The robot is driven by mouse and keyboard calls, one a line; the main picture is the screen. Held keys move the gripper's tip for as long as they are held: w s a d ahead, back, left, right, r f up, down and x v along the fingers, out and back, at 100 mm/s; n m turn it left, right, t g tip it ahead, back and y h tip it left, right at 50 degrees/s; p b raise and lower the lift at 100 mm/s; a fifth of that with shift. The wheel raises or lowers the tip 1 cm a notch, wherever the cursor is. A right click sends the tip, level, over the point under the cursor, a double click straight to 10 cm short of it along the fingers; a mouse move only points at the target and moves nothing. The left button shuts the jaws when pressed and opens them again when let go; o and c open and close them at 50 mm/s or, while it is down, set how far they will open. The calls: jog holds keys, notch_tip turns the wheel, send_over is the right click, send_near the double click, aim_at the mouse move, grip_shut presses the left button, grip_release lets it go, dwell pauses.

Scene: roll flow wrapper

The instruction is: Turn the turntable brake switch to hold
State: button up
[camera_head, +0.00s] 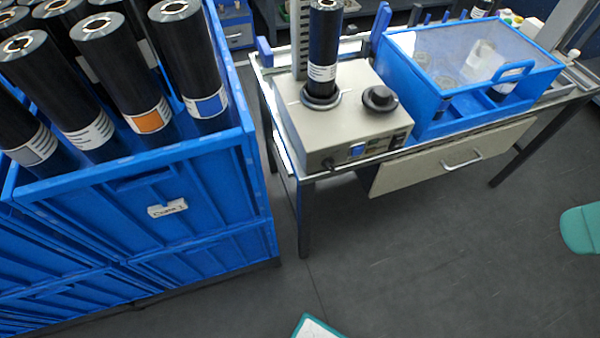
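The turntable unit (345,120) is a beige box near the left end of a workbench. A black film roll (323,50) with a white label stands upright on its round black base. A black round knob (380,98) sits on the box top, right of the roll. The front face carries a small black knob (328,163) at its left, a blue-lit element (357,150) and dark controls to the right. I cannot tell which control is the brake switch or read its setting; the labels are too small. My gripper is not in view.
Blue crates (120,210) with several black rolls stand left of the bench. A blue clear-lidded box (470,75) is right of the turntable, above a drawer (450,158). A teal object (582,228) is at the right edge. The grey floor before the bench is mostly clear.

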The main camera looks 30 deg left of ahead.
jog(key=w+a+f+n+t+b, duration=0.1)
jog(key=w+a+f+t+b, duration=0.1)
jog(key=f+b, duration=0.5)
jog(key=w+a+f+t+b, duration=0.1)
jog(key=w+a+f+b, duration=0.15)
jog(key=f+b, duration=0.45)
jog(key=n+t+y+b, duration=0.8)
jog(key=y+b, duration=0.2)
jog(key=b, duration=1.3)
send_near(330, 168)
jog(key=p+x, duration=0.7)
jog(key=p, duration=0.1)
jog(key=shift+w+a+r, duration=0.2)
jog(key=shift+a+r, duration=0.05)
jog(key=shift+r, duration=0.05)
jog(key=shift+w+a+f+p, duration=0.25)
jog(key=shift+w+a+p, duration=0.25)
jog(key=shift+a+p, duration=0.15)
